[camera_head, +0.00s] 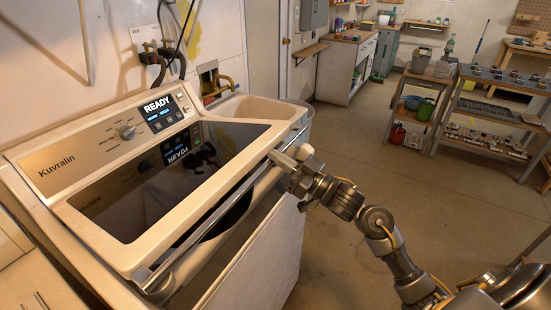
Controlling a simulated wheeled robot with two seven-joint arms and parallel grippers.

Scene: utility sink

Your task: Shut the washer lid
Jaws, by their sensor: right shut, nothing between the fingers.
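The washer (252,262) is white and stands at the left, with a silver Kuvralin control panel (85,160) whose display reads READY. Its lid (160,190) has a dark glass pane in a pale frame and lies low over the top. A dark gap shows under the lid's front edge, so it looks slightly raised. My right gripper (277,160) is shut and empty at the lid's front right corner. It is close to the lid's edge; I cannot tell if they touch. My left gripper is out of view.
A utility sink (250,110) stands just beyond the washer. Hoses and a wall valve are behind it. Shelving carts (420,105) with cans and jars stand at the right. The concrete floor (400,180) between is clear.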

